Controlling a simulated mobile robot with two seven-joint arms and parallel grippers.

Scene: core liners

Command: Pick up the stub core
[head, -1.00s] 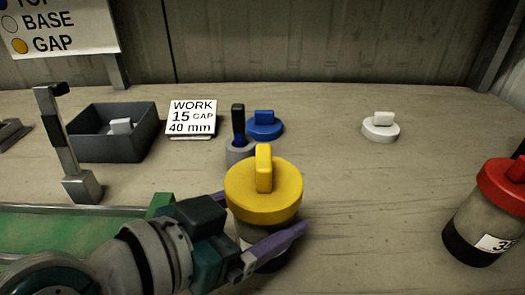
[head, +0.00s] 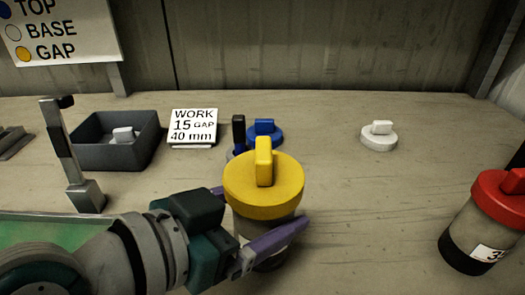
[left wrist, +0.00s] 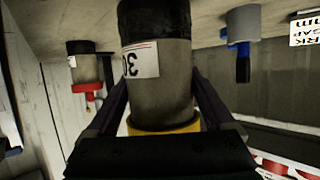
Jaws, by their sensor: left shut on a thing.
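My left gripper (head: 262,212) is shut on a grey core liner (head: 242,228) with a yellow cap (head: 263,190). The purple fingers clasp its sides below the cap. In the left wrist view the liner (left wrist: 160,92) stands between the fingers, with a black end band and a white label, partly readable as 30. The yellow cap rim is nearest the palm. Whether the liner's base touches the bench cannot be told. No thing is marked as the stub core. My right gripper is not in view.
A red-capped liner (head: 480,222) stands at the right. Behind the yellow cap are a blue cap (head: 264,130) and a partly hidden pen holder. A white cap (head: 379,137), dark tray (head: 143,155), work card (head: 192,128) and metal post (head: 75,160) stand around. The right middle is clear.

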